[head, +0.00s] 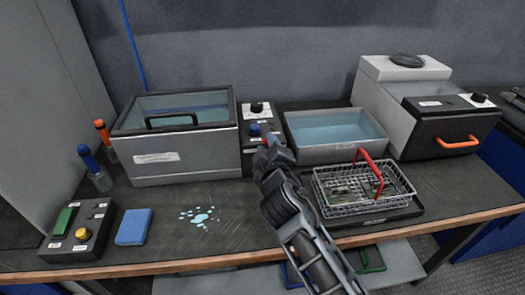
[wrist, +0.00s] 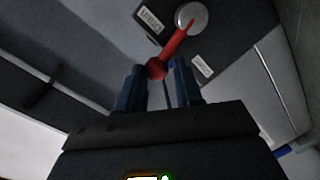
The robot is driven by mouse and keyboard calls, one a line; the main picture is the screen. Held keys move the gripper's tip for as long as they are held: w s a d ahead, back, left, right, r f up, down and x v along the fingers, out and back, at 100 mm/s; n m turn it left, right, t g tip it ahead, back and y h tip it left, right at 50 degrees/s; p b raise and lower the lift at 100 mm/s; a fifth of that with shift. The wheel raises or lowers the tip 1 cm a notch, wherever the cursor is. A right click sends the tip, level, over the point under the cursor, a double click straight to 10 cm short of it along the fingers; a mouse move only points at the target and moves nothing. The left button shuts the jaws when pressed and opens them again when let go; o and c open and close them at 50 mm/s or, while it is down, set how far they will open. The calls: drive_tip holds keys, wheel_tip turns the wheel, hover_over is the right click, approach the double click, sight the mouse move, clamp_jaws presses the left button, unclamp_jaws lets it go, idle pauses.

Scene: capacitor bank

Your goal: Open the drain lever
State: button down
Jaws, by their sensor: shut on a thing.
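The red drain lever (wrist: 175,45) runs from a round grey pivot (wrist: 191,18) down to a red knob at its end in the wrist view. My gripper (wrist: 160,72) is shut on that knob, with one dark finger on each side of it. In the head view only a little red of the lever (head: 269,140) shows beyond my gripper (head: 270,153), at the right side of the lidded grey tank (head: 185,160). My gripper and arm hide most of the lever there.
A control box (head: 257,112) with knobs stands right of the lidded tank. An open water basin (head: 335,130) and a wire basket (head: 340,185) with a red handle are to the right. A puddle (head: 199,215), a blue sponge (head: 134,226) and a button box (head: 80,232) lie left.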

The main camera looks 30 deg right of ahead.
drive_tip(key=shift+s+d+f+m, duration=0.1)
drive_tip(key=shift+s+d+m, duration=0.15)
drive_tip(key=shift+d+m, duration=0.6)
drive_tip(key=shift+f, duration=0.1)
drive_tip(key=c, duration=0.7)
unclamp_jaws()
drive_tip(key=shift+a, duration=0.1)
drive_tip(key=shift+b+v, duration=0.5)
drive_tip(key=shift+v, duration=3.45)
